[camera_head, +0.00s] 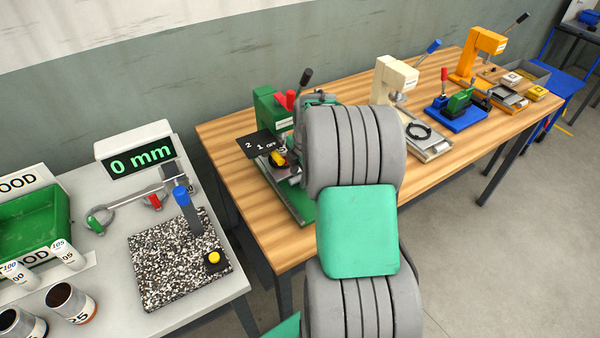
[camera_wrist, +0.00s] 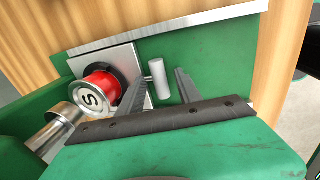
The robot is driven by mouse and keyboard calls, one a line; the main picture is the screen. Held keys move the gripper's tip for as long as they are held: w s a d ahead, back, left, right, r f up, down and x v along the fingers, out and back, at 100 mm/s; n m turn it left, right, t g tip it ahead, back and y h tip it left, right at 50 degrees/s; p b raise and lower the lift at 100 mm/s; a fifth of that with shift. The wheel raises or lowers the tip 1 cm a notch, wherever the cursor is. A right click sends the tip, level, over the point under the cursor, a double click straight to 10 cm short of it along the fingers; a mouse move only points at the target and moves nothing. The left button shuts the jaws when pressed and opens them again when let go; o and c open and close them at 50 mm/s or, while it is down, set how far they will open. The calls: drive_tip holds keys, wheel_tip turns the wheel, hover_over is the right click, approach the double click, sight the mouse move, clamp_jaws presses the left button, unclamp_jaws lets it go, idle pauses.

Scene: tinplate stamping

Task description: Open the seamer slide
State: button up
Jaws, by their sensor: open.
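The green seamer (camera_head: 270,105) stands at the near left end of the wooden table, partly hidden behind my arm. In the wrist view its green base (camera_wrist: 215,60) carries a square metal slide plate (camera_wrist: 133,65). A red round piece marked S (camera_wrist: 100,88) sits over that plate. A short, pale cylindrical handle (camera_wrist: 158,78) stands at the plate's right side. My gripper (camera_wrist: 157,82) is open, with one finger on each side of the handle. Gaps seem to show between handle and fingers; contact is unclear. My gripper is hidden in the head view.
A silver cylinder (camera_wrist: 62,115) lies left of my gripper. A black dial plate (camera_head: 262,144) and a lever are on the seamer. Cream (camera_head: 396,76), blue (camera_head: 458,112) and orange (camera_head: 485,52) machines stand farther right. A grey gauge table (camera_head: 110,250) is at left.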

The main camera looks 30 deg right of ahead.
drive_tip(key=shift+c, duration=0.2)
clamp_jaws()
idle(0.3)
idle(0.9)
